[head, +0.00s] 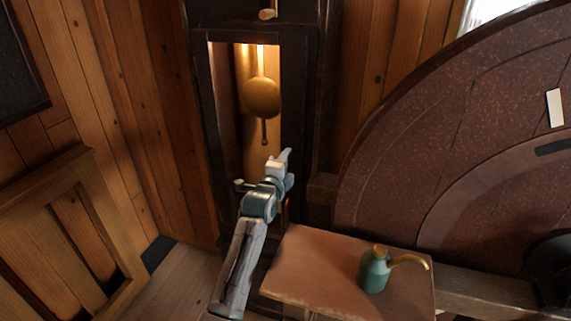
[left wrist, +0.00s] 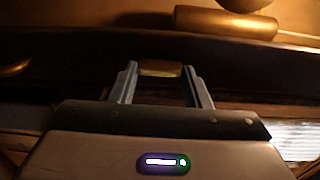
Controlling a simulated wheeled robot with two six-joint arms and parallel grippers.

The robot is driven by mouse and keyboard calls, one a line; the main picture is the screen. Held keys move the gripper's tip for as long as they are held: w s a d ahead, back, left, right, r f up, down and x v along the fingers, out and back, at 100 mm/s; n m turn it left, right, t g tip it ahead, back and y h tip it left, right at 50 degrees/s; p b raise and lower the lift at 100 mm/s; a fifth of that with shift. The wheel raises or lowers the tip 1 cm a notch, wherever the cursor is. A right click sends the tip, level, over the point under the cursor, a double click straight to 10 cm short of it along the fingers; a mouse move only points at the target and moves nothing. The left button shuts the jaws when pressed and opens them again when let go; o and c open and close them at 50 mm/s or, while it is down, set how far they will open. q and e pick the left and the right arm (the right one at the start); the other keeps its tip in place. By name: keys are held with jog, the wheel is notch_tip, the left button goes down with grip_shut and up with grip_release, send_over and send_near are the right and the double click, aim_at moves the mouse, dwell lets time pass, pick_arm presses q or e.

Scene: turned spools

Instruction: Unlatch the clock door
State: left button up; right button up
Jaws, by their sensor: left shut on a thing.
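The tall dark clock case (head: 325,95) stands against the wooden wall. Its door (head: 205,110) frames a lit opening where a brass pendulum (head: 262,97) hangs; the door looks closed. My left gripper (head: 281,158) is at the right side of the door, below the pendulum bob. In the left wrist view my left gripper (left wrist: 160,75) has its two fingers on either side of a small brass piece (left wrist: 160,68), which appears to be the latch. In the head view the gripper hides this piece. My right gripper is in neither view.
A wooden table (head: 320,265) with a green oil can (head: 376,270) stands right of my left arm. A large dark round wheel (head: 460,140) fills the right side. A wooden railing (head: 60,240) stands at the left.

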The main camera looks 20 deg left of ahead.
pick_arm(q)
jog(key=o, duration=1)
jog(key=shift+s, duration=0.15)
jog(key=shift+s+a+b, duration=0.2)
jog(key=shift+s+b, duration=1.35)
jog(key=shift+s, duration=3.75)
jog(key=shift+f, duration=0.1)
